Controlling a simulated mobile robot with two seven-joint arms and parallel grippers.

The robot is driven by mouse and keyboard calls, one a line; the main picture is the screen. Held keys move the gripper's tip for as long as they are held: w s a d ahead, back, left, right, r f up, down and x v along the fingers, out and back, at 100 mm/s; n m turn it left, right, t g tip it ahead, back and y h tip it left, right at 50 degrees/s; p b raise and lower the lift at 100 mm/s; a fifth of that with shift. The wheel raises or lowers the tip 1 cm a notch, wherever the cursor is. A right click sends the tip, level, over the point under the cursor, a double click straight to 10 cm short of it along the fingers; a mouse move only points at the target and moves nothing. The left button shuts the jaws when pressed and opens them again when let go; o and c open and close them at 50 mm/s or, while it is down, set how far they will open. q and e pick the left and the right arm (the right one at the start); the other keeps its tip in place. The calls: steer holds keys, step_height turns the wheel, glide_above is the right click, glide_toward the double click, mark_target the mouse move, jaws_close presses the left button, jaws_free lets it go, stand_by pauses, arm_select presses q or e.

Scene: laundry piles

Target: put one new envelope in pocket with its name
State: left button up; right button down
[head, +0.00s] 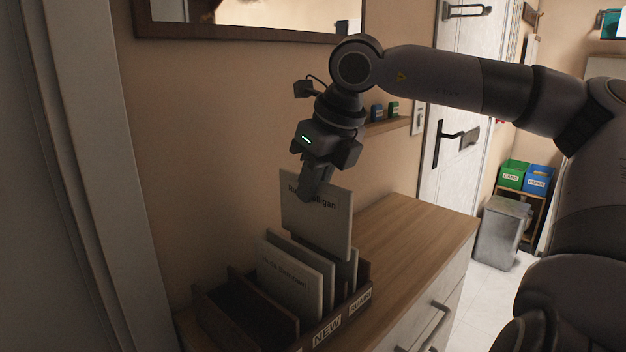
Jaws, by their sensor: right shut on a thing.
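My right gripper (314,186) is shut on the top edge of a pale envelope (326,226). The envelope is upright, with a printed name partly covered by the fingers; the last letters look like "gan". It is above the right part of a dark wooden organizer (362,303). Several pale envelopes (292,287) stand in the organizer, the front one printed with a name too small to read surely. The organizer has a "NEW" label (326,331) and a name label (360,301) to its right, hard to read. I cannot tell whether the held envelope's lower edge is inside a pocket.
The organizer stands on a wooden cabinet top (415,232), clear to its right. A wall with a mirror (250,30) and a small shelf (388,125) is behind. A white door (455,165), a grey bin (499,232) and green (513,175) and blue (539,180) boxes are farther right.

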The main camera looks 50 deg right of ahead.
steer(key=shift+f+b, duration=0.5)
steer(key=shift+f, duration=0.4)
steer(key=shift+f+b, duration=0.65)
steer(key=shift+f, duration=0.05)
step_height(320, 180, down, 2)
steer(key=shift+f+b, duration=0.1)
steer(key=shift+b, duration=0.9)
arm_select(q)
steer(key=f, duration=0.1)
steer(key=w+d+f, duration=0.1)
steer(key=shift+f, duration=0.35)
arm_select(e)
steer(key=shift+f, duration=0.15)
steer(key=c, duration=1.1)
jaws_free()
